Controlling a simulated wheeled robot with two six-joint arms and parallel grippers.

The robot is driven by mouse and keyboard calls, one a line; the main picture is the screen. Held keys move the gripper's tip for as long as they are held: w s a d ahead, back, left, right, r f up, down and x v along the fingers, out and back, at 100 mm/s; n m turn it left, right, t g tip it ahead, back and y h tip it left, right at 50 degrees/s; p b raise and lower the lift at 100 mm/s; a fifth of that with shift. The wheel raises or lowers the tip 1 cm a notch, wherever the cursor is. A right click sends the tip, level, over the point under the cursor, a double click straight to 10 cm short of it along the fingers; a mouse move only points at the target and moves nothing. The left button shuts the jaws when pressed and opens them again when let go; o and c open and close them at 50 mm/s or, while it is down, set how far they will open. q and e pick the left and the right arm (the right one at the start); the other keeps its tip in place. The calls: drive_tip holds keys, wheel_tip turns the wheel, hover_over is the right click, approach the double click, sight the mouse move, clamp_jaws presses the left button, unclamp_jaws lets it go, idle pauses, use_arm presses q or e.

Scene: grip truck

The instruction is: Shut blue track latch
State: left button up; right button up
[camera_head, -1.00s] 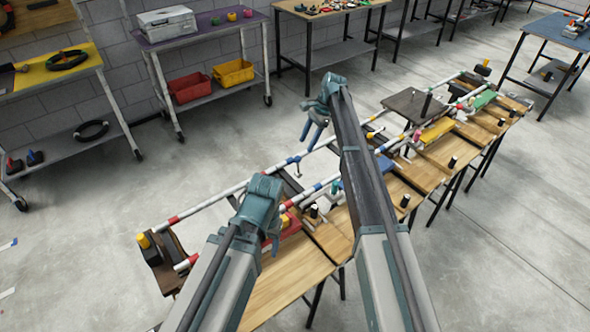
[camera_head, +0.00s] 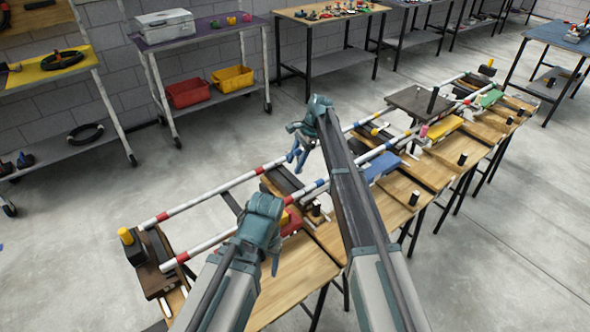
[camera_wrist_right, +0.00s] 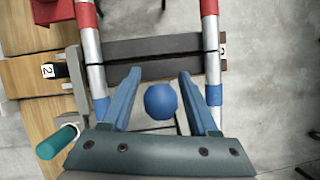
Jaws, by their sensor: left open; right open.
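The blue round latch knob (camera_wrist_right: 160,101) shows in the right wrist view, between the two blue fingers of my right gripper (camera_wrist_right: 158,82). The fingers are apart on either side of it, with visible gaps. In the head view my right gripper (camera_head: 298,152) is over the far rail, and the knob cannot be made out there. Two striped rails, left (camera_wrist_right: 92,48) and right (camera_wrist_right: 211,60), run beside the fingers, with blue bands near the gripper. My left gripper (camera_head: 273,262) is open, low over the near part of the track table, beside a red block (camera_head: 291,222).
Dark crossbars (camera_wrist_right: 150,47) span the rails ahead of my right fingers. A blue plate (camera_head: 381,166) and yellow block (camera_head: 441,130) lie farther along the table.

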drive_tip(key=shift+a+f, duration=0.1)
drive_tip(key=shift+f, duration=0.05)
clamp_jaws()
idle(1.4)
